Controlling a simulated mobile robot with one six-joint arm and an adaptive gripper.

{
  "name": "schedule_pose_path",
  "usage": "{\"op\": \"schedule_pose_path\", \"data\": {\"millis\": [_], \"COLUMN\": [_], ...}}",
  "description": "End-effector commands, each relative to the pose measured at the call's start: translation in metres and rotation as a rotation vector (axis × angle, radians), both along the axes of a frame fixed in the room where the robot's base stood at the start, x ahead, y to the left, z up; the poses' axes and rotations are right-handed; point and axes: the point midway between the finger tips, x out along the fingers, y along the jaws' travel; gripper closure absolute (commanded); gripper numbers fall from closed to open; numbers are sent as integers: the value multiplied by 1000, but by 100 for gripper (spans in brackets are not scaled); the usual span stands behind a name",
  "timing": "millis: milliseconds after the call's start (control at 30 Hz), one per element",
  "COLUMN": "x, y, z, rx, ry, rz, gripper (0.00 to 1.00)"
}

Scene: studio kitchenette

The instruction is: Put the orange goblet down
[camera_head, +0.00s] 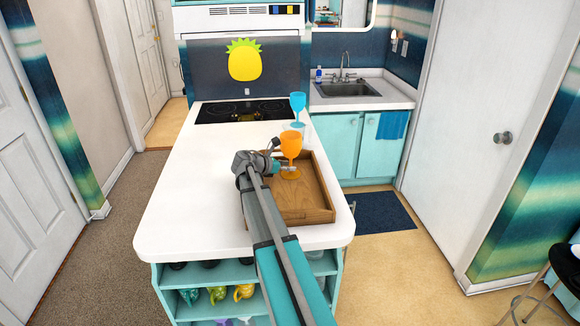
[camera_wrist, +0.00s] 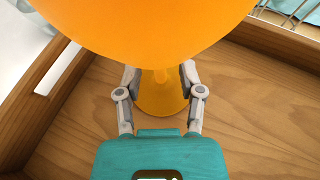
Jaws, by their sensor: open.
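The orange goblet (camera_head: 291,146) stands upright in the wooden tray (camera_head: 306,216) on the white counter. In the wrist view the goblet's bowl (camera_wrist: 150,25) fills the top, and its stem and foot show below it, with the foot on the tray floor (camera_wrist: 255,125). My gripper (camera_head: 283,168) is low at the goblet's stem. In the wrist view its fingers (camera_wrist: 160,78) are open, one on each side of the stem. The bowl hides part of the stem and the fingertips.
A blue goblet (camera_head: 298,104) stands on the counter (camera_head: 180,190) behind the tray, near the black cooktop (camera_head: 228,112). The tray's raised walls surround the orange goblet. The counter left of the tray is clear. A sink (camera_head: 347,89) is at the back right.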

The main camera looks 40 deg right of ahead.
Motion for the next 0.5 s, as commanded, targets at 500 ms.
{"op": "schedule_pose_path", "data": {"millis": [500], "x": [1], "y": [16], "z": [11], "rx": [0], "ry": [0], "rz": [2], "gripper": [50]}}
